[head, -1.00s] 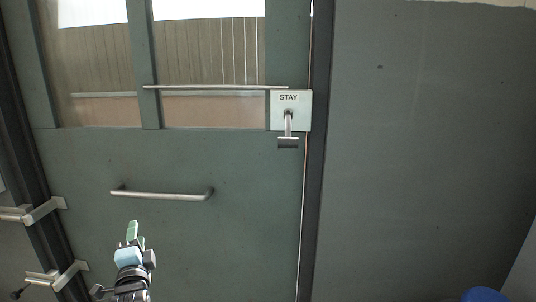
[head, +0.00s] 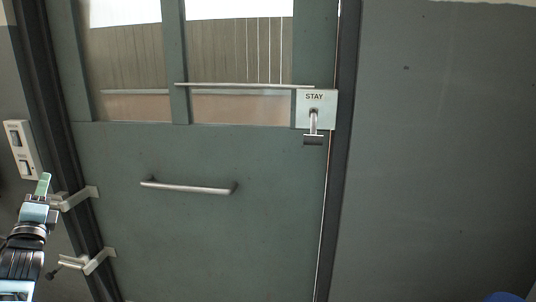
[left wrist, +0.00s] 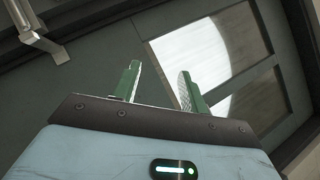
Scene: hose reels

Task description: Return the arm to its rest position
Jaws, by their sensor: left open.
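My left gripper (head: 43,186) is at the left of the head view, in front of the door frame and below a wall switch plate. In the left wrist view its two green fingers (left wrist: 158,84) stand apart with nothing between them. The grey door (head: 200,240) fills the middle of the head view and looks closed. My left gripper is apart from the door's handles. My right gripper is in neither view.
The door has a horizontal bar handle (head: 188,188) and a latch box marked STAY (head: 314,98) with a lever. Metal brackets (head: 75,198) stick out by the left frame near my arm. The switch plate (head: 21,149) is on the left wall. The right wall (head: 445,160) is bare.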

